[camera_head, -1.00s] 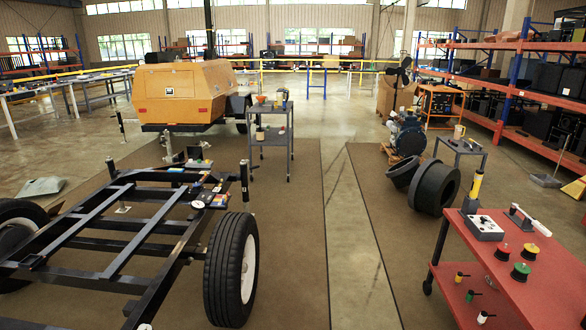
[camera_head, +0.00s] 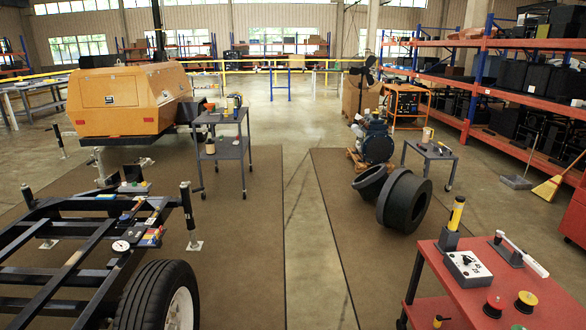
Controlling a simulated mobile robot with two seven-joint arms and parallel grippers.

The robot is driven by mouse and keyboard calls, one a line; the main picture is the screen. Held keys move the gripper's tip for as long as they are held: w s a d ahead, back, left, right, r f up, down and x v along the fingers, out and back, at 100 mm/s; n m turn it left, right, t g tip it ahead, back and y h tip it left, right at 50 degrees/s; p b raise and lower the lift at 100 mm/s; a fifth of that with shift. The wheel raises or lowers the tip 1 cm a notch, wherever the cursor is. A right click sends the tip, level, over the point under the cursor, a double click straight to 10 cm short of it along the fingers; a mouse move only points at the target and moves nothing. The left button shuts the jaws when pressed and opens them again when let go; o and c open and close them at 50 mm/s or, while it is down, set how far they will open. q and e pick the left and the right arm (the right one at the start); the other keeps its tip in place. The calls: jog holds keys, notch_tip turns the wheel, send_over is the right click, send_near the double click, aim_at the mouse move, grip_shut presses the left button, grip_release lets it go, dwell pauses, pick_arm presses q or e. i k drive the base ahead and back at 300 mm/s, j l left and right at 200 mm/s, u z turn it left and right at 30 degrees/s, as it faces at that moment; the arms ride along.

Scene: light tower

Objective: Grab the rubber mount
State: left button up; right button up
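Small round pieces with coloured tops stand on the red table (camera_head: 455,293) at the lower right. One is red (camera_head: 494,305) and one is yellow-topped and dark (camera_head: 526,302). They may be the rubber mounts, but I cannot tell for sure at this size. They stand near the front edge of the picture, apart from each other. Neither of my grippers is in view.
On the red table are a grey control box (camera_head: 467,267), a yellow-black cylinder (camera_head: 456,214) and a white-handled tool (camera_head: 521,255). A black trailer frame (camera_head: 70,258) fills the lower left. The floor (camera_head: 250,270) between is clear.

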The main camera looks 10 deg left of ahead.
aim_at(125, 219)
jog(key=i+l+u, duration=0.1)
jog(key=i+u, duration=0.2)
jog(key=i, duration=1)
jog(key=i+u, duration=0.15)
jog(key=i, duration=1.25)
jog(key=i+u, duration=0.2)
jog(key=i, duration=0.15)
jog(key=i+l+u, duration=0.25)
jog(key=i, duration=0.15)
jog(key=i+l+u, duration=0.2)
jog(key=i, duration=0.15)
jog(key=i+l+u, duration=0.1)
jog(key=u, duration=0.25)
jog(key=i+l+u, duration=0.15)
jog(key=i+u, duration=0.2)
jog(key=i+l+u, duration=0.1)
jog(key=u, duration=0.3)
jog(key=i+l+u, duration=0.1)
jog(key=u, duration=0.3)
jog(key=i+l+u, duration=0.1)
jog(key=l+u, duration=0.25)
jog(key=i+l+u, duration=0.1)
jog(key=u, duration=0.3)
jog(key=i+l+u, duration=0.1)
jog(key=l+u, duration=0.15)
jog(key=u, duration=0.15)
jog(key=i+l+u, duration=0.1)
jog(key=l+u, duration=0.45)
jog(key=u, duration=0.2)
jog(key=i, duration=0.05)
